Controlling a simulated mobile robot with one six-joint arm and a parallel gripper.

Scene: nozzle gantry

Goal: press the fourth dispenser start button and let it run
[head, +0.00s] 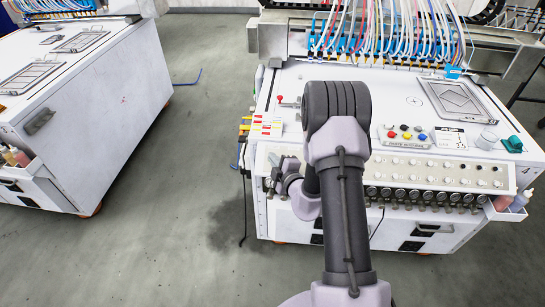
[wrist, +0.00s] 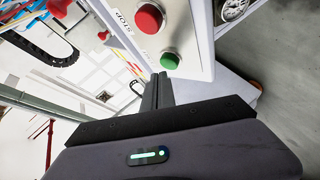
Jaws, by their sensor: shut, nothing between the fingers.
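In the wrist view a round green button (wrist: 169,60) sits on a white panel (wrist: 196,40). A larger red button (wrist: 149,17) is above it, beside a STOP label (wrist: 123,21). My gripper (wrist: 160,78) is shut and empty, its tips just below the green button in the picture; I cannot tell whether they touch it. In the head view the white dispenser machine (head: 285,205) has a sloped front panel with knobs and a row of gauges (head: 425,195). My wrist is at its left end, and my arm hides the gripper tips and the buttons there. No dispenser number is readable.
Coloured buttons (head: 405,134) and a clear cup (head: 488,139) are on the machine top, under many tubes (head: 385,30). A second white machine (head: 95,95) stands left, with open floor (head: 190,160) between.

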